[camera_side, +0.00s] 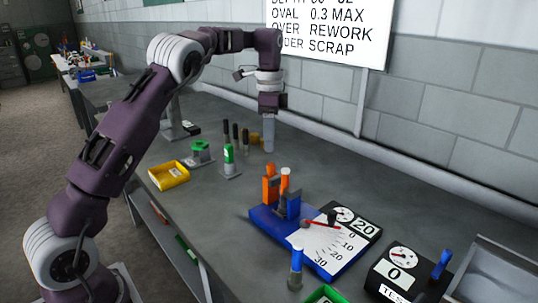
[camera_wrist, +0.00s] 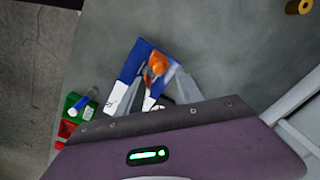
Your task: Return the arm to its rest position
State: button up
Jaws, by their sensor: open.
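My arm is raised over the bench, bent at the elbow, with its wrist pointing down. My gripper (camera_side: 268,148) hangs above the far side of the bench, near several dark upright pins (camera_side: 235,136). It is open, and I see nothing held between its fingers. In the wrist view, the gripper fingers (camera_wrist: 163,84) show over the blue crimper fixture (camera_wrist: 130,62), apart from it as far as I can tell. In the side view this blue fixture (camera_side: 272,219), with orange-topped posts and a dial scale, stands in front of and right of the gripper.
A yellow bin (camera_side: 169,176), a green-topped block (camera_side: 201,147) and a green-and-white cylinder (camera_side: 229,158) stand left of the fixture. A blue-capped cylinder (camera_side: 296,266), a green bin (camera_side: 325,295) and a black dial tester (camera_side: 397,272) are near the front. The wall bounds the back.

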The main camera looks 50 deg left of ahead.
jog(key=s+d+r+n+t, duration=0.1)
jog(key=s+d+r+n, duration=0.1)
jog(key=s+d+r, duration=0.4)
jog(key=s+d+r+n+t, duration=0.25)
jog(key=s+r, duration=0.25)
jog(key=s, duration=0.3)
jog(key=s+d+f+n+t, duration=0.1)
jog(key=s+d+f+n, duration=0.1)
jog(key=s, duration=0.8)
jog(key=s+d+f+n+t, duration=0.1)
jog(key=s+d+f, duration=0.3)
jog(key=s, duration=0.6)
jog(key=shift+s+d+f+n, duration=0.2)
jog(key=shift+f+n, duration=0.3)
jog(key=shift+n, duration=0.25)
